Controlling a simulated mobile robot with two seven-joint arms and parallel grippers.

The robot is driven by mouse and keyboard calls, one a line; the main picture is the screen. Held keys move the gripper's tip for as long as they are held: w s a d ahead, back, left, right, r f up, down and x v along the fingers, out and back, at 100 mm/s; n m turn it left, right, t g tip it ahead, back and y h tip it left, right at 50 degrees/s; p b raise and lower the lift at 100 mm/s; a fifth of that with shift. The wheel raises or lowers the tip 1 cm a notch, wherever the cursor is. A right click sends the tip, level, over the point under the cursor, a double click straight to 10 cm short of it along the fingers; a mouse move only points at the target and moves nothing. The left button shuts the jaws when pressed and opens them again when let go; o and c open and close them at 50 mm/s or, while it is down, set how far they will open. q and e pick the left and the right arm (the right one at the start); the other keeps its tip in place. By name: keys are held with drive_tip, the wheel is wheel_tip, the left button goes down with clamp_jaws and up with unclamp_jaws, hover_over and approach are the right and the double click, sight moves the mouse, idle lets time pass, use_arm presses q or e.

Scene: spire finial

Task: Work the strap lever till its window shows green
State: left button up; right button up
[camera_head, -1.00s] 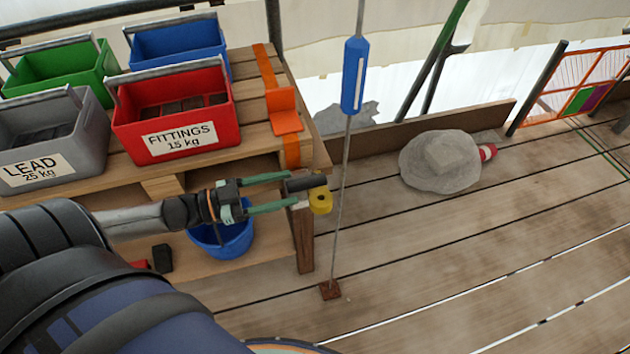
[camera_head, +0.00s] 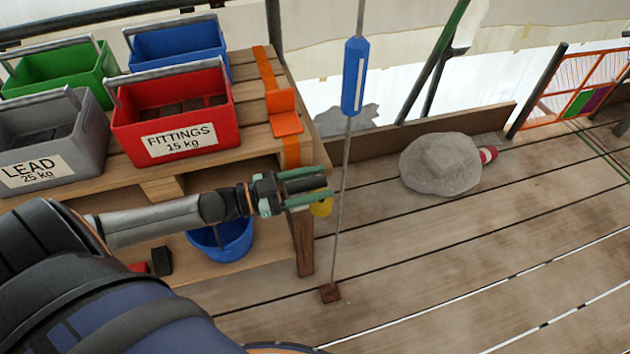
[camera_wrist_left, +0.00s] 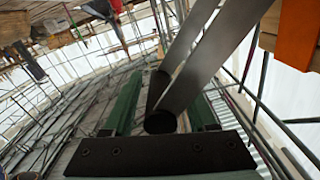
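The lever's dark round grip (camera_head: 303,185) lies at the bench's front right corner, with a yellow part (camera_head: 322,207) at its end. My left gripper (camera_head: 318,184) has its green fingers apart on either side of the grip. In the left wrist view the grip (camera_wrist_left: 160,112) sits between the fingers with gaps beside it, and two grey metal bars (camera_wrist_left: 215,50) run from it. An orange strap (camera_head: 264,65) with an orange bracket (camera_head: 285,112) crosses the bench top. I cannot make out the lever's window; my fingers partly cover the yellow part. My right gripper is not in view.
Red (camera_head: 178,105), grey (camera_head: 45,140), green (camera_head: 62,72) and blue (camera_head: 178,42) bins stand on the bench (camera_head: 120,178). A thin rod with a blue cylinder (camera_head: 355,80) rises just right of my gripper. A blue bucket (camera_head: 222,240) sits below. Floor at right is mostly clear.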

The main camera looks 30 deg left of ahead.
use_arm(q)
clamp_jaws()
idle(1.2)
